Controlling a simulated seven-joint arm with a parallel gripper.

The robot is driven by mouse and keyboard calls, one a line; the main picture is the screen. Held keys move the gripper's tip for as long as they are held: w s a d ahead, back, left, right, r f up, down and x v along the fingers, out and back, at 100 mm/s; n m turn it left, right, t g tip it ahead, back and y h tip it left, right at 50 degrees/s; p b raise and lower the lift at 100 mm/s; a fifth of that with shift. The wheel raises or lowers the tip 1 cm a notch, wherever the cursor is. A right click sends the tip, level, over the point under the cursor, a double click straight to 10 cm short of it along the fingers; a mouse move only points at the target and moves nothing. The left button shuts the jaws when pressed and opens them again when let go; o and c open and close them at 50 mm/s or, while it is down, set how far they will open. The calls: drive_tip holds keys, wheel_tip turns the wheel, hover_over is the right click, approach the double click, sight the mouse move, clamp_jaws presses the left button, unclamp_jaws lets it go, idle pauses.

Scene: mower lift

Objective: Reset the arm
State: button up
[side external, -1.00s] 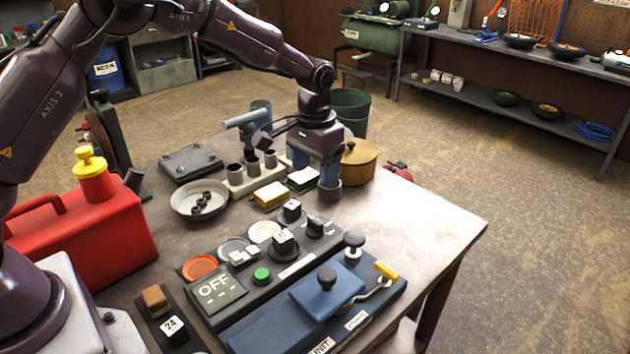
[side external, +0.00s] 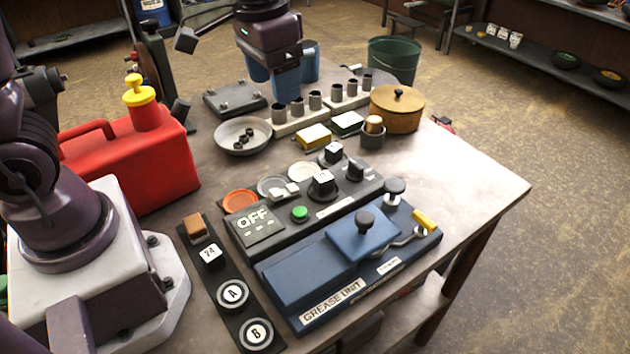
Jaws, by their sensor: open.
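My gripper (side external: 273,92), with two blue fingers, is open and empty. It hangs above the back of the workbench (side external: 455,195), near the rows of grey cylinders, well apart from the front panels. A small strip panel (side external: 222,273) lies beside my base, with a brown rocker, a key marked 24 (side external: 212,256), and round buttons A (side external: 232,293) and B (side external: 256,333). Behind the blue grease unit (side external: 320,275), a dark control box (side external: 335,205) shows OFF, a green button (side external: 299,213) and black knobs. A grey cup (side external: 372,138) holds a tan, cork-like piece (side external: 374,123).
A red fuel can (side external: 130,165) stands at left, with a metal bowl (side external: 243,136) beside it. Grey cylinder racks (side external: 298,124), yellow and green blocks and a lidded tan pot (side external: 397,110) crowd the back. The bench's right side is clear.

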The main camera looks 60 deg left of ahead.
drive_tip(key=s+r+t, duration=0.2)
drive_tip(key=s+r, duration=0.1)
drive_tip(key=s, duration=0.3)
drive_tip(key=s+r+t, duration=0.2)
drive_tip(key=s+r, duration=0.1)
drive_tip(key=s, duration=0.4)
drive_tip(key=shift+a+r+t, duration=0.3)
drive_tip(key=shift+a+r, duration=0.05)
